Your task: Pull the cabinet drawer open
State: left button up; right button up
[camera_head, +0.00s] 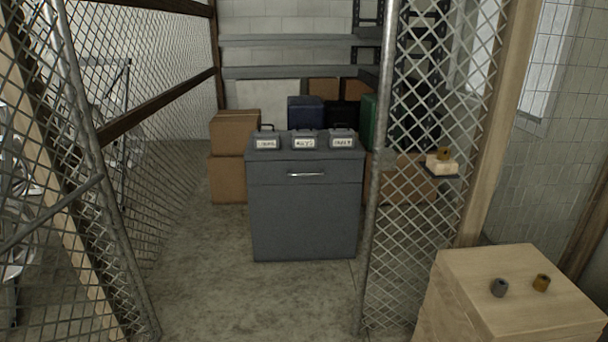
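A grey cabinet (304,220) stands on the concrete floor straight ahead, beyond an opening in a wire mesh fence. Its drawer (270,176) is at the top and looks shut, with a light metal bar handle (306,174) across its middle. Several grey labelled boxes with handles stand in a row on the cabinet top; the middle one (304,141) has a white label too small to read surely. Neither of my grippers shows in the head view.
A mesh gate (85,190) is at the left and a mesh panel with a metal post (375,190) at the right. Bare floor (215,280) lies between them. Cardboard boxes (233,132) stand behind. A wooden block (500,280) with two small cylinders is at the front right.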

aim_at(348, 170)
jog(key=i+j, duration=0.2)
jog(key=i, duration=0.2)
jog(key=i+j, duration=0.15)
jog(key=i, duration=0.25)
jog(key=i+j, duration=0.2)
jog(key=i, duration=0.15)
